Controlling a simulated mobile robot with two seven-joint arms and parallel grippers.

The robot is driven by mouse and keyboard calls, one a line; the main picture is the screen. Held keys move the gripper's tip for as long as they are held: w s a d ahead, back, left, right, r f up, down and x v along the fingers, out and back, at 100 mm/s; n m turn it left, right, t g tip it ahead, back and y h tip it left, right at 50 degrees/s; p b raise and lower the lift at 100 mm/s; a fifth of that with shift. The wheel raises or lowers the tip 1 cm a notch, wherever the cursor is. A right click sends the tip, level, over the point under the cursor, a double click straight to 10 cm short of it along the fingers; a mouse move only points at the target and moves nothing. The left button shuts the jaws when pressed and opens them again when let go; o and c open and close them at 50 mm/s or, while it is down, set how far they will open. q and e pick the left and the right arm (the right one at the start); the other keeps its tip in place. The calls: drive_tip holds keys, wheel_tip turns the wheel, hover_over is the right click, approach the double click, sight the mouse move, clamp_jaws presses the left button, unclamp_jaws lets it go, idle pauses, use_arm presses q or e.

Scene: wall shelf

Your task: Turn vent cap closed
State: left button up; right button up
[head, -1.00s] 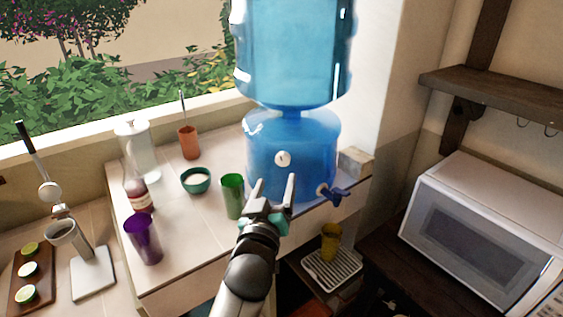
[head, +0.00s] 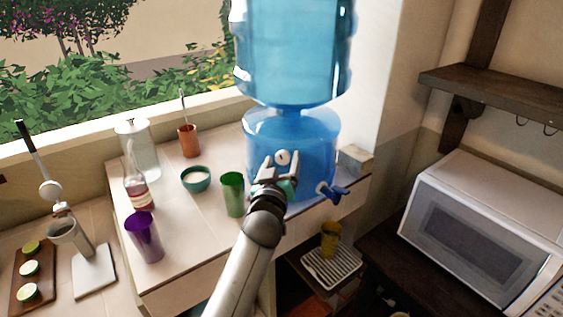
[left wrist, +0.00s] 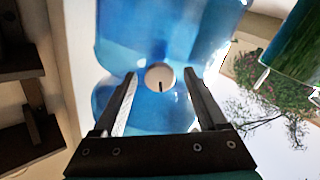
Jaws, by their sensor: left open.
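The vent cap (head: 283,157) is a small round white knob on the front of the blue water dispenser (head: 318,150). In the left wrist view the cap (left wrist: 160,77) shows a dark line on its face, running down from near its middle. My left gripper (head: 282,160) is open, with its fingers pointing at the dispenser and the cap between their tips in the picture. In the left wrist view the fingers (left wrist: 160,82) stand apart on either side of the cap with gaps, and I see no contact. My right gripper is not in view.
A blue tap (head: 332,191) sticks out at the dispenser's lower right. A green cup (head: 232,194) stands left of my gripper, with a teal bowl (head: 196,179) and purple cup (head: 145,238) further left. A microwave (head: 480,230) is at the right.

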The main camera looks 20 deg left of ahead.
use_arm(q)
drive_tip(key=shift+c, duration=0.4)
clamp_jaws()
drive_tip(key=shift+m, duration=0.4)
drive_tip(key=m+p, duration=0.1)
drive_tip(key=m, duration=0.3)
drive_tip(key=shift+m, duration=0.3)
drive_tip(key=m+p, duration=0.1)
drive_tip(key=m, duration=0.9)
drive_tip(key=shift+m+p, duration=0.4)
drive_tip(key=m+p, duration=0.1)
drive_tip(key=m, duration=0.4)
drive_tip(key=shift+m, duration=0.4)
